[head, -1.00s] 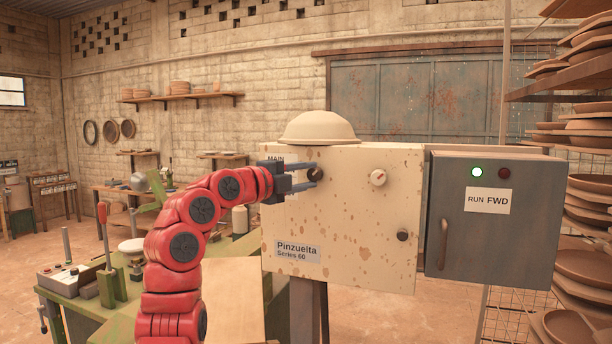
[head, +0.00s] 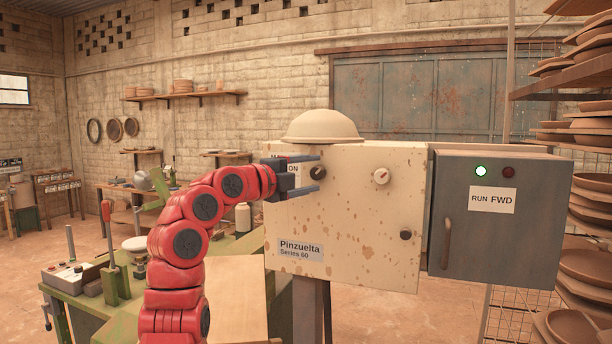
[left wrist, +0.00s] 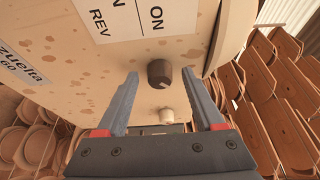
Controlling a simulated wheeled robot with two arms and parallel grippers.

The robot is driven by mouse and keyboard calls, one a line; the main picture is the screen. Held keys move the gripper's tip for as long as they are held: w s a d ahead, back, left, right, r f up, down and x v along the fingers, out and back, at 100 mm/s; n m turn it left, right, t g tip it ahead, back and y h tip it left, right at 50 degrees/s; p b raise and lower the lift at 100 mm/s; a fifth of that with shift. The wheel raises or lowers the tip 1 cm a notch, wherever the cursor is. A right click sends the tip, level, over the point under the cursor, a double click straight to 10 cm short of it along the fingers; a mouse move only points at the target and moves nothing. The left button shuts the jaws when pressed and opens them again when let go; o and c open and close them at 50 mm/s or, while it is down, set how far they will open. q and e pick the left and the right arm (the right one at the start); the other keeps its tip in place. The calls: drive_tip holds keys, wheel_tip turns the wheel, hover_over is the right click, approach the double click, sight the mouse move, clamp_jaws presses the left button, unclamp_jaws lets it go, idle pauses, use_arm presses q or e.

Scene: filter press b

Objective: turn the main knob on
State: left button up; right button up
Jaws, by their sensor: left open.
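The main knob (head: 317,174) is a small dark round knob at the upper left of the cream, rust-spotted panel box (head: 345,225). My left gripper (head: 312,173) is open, one finger above the knob and one below it in the head view. In the left wrist view the dark knob (left wrist: 159,73) shows between the two open fingertips (left wrist: 159,76), with a gap on both sides. A white label (left wrist: 125,17) reading "ON" and "REV" is beside it, partly cut off. In the head view my gripper partly hides this label. My right gripper is not in view.
A pale knob (head: 381,176) and a dark knob (head: 405,235) are farther right on the panel. A domed cover (head: 322,126) sits on top. A green workbench (head: 85,285) stands left.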

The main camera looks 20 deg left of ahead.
use_arm(q)
drive_tip(key=b+v, duration=0.4)
drive_tip(key=v, duration=1.3)
drive_tip(key=shift+s, duration=0.15)
drive_tip(key=shift+a, duration=0.15)
